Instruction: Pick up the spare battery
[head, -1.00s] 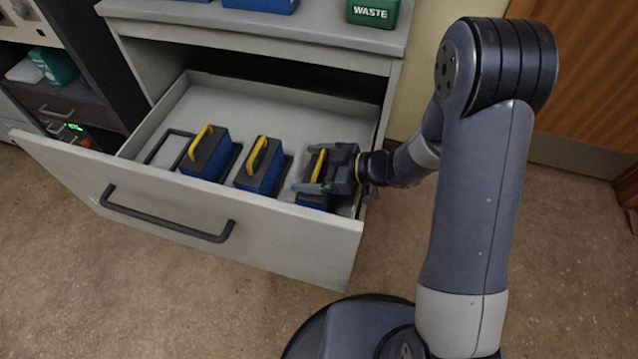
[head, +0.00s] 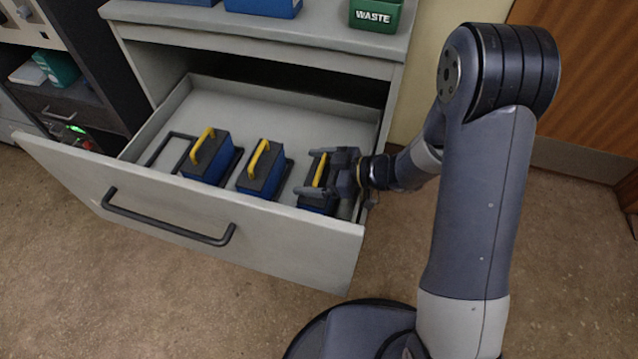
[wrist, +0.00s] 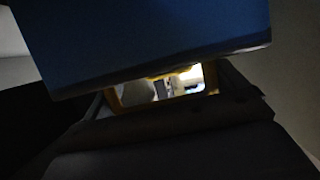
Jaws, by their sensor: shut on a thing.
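Three blue batteries with dark tops and yellow handles stand in a row in the open drawer (head: 230,95): a left battery (head: 206,170), a middle battery (head: 260,182) and a right battery (head: 312,203). My gripper (head: 318,188) reaches in from the right and is shut on the yellow handle (head: 320,169) of the right battery. That battery is partly hidden by my gripper and the drawer front, and I see no clear gap under it. In the wrist view a blue battery body (wrist: 150,35) fills the top, with its yellow handle (wrist: 115,97) below.
An empty dark frame (head: 160,150) lies at the drawer's left. The drawer front (head: 260,240) and right wall lie close to my gripper. The cabinet top (head: 270,28) overhangs the back, with a green WASTE bin (head: 376,16) and a blue bin (head: 262,7) on it.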

